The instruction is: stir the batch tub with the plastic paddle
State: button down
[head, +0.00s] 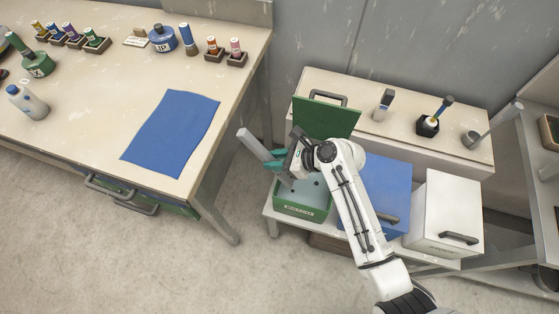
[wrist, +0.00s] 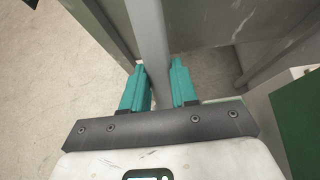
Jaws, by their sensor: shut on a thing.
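My gripper (head: 268,166) is shut on a grey paddle (head: 251,143), held tilted with its flat end up and to the left. In the wrist view the grey shaft (wrist: 149,40) runs between the teal fingers. A green tub (head: 301,210) stands just below my gripper with its green lid (head: 326,118) raised. Its front label is too small to read, so I cannot be sure it is the batch tub. My arm and gripper hide part of its opening. I cannot tell whether the paddle's lower end is inside the tub.
A blue bin (head: 383,180) and a white bin (head: 447,205), both closed, stand right of the green tub. The left table (head: 225,45) bears a blue cloth (head: 171,132) and several bottles.

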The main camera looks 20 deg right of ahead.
jog(key=shift+w+a+f+b, duration=0.15)
jog(key=shift+a+f+b, duration=0.15)
jog(key=shift+f, duration=0.2)
jog(key=shift+s+d+f, duration=0.25)
jog(key=shift+d+f, duration=0.15)
jog(key=shift+d, duration=0.05)
jog(key=s+d+f+b, duration=0.2)
jog(key=d+f, duration=0.1)
jog(key=f, duration=0.3)
jog(key=s+d+f+b, duration=0.2)
jog(key=d+f+b, duration=0.1)
jog(key=f, duration=0.3)
jog(key=shift+s+d+f, duration=0.2)
jog(key=shift+s+f, duration=0.15)
jog(key=shift+f, duration=0.05)
jog(key=shift+s+a, duration=0.1)
